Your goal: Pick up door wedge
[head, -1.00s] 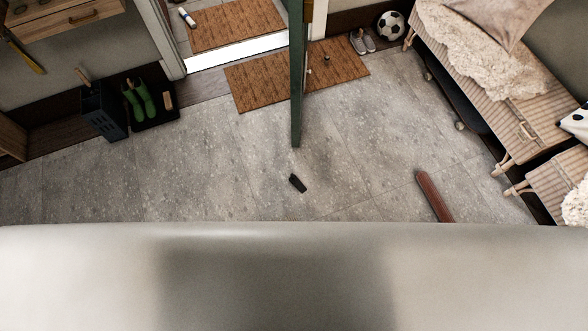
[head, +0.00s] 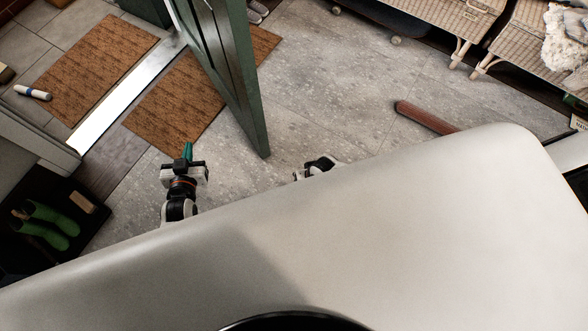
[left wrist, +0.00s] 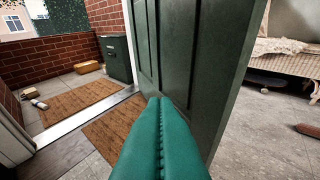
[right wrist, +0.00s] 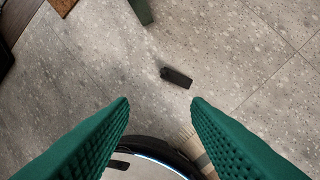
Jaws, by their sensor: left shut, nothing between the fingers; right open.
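The door wedge (right wrist: 176,77) is a small black block lying on the grey floor, beyond and slightly right of the midpoint between my right fingertips in the right wrist view. It does not show in the head view now. My right gripper (right wrist: 160,101) is open and empty, with green ridged fingers apart from the wedge. In the head view only part of the right wrist shows; my body hides the rest. My left gripper (head: 187,151) is shut and empty near the doormat and the green door. Its closed fingers fill the middle of the left wrist view (left wrist: 160,105).
The open green door (head: 232,75) stands near my left gripper. A brown doormat (head: 170,115) lies beside it. A reddish-brown bar (head: 425,117) lies on the floor at right, near wicker benches (head: 440,18). Floor between door and bar is clear.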

